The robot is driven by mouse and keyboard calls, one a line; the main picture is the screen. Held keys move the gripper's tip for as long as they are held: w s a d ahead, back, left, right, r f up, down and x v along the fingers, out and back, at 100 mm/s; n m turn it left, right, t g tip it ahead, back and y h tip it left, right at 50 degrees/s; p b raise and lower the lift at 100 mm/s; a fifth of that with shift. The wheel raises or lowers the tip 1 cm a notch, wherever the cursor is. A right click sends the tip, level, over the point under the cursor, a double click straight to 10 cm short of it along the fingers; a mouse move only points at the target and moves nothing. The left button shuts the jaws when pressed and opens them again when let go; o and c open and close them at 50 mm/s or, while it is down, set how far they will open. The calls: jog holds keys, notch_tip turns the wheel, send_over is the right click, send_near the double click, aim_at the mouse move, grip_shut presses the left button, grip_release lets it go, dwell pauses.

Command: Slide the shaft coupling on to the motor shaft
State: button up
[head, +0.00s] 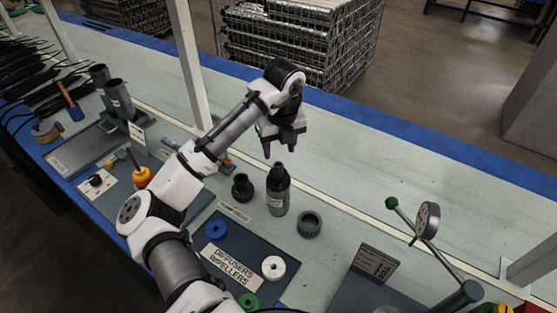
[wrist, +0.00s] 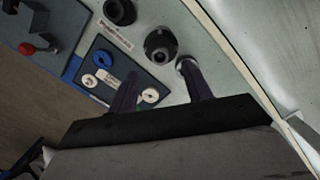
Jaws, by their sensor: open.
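My gripper (head: 281,150) is open and empty, fingers pointing down, above the bench. Its fingers show spread apart in the wrist view (wrist: 157,78). A dark grey upright cylinder with a pale label and a narrower dark top, apparently the motor (head: 278,197), stands just below the gripper. It shows from above in the wrist view (wrist: 161,46), beyond the fingertips. I cannot make out the shaft or a separate coupling on its top. A small dark stepped part (head: 242,187) stands to its left, also seen in the wrist view (wrist: 119,11). I cannot tell whether it is the coupling.
A grey ring (head: 310,224) lies right of the cylinder. A dark mat (head: 262,246) in front holds blue, white and green rings. A dial gauge stand (head: 427,222) and sign (head: 376,263) are at right. The bench behind the cylinder is clear.

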notch_tip(320, 180, up, 7)
jog(key=shift+s+d+r, duration=0.15)
jog(key=shift+s, duration=0.25)
dwell(0.8)
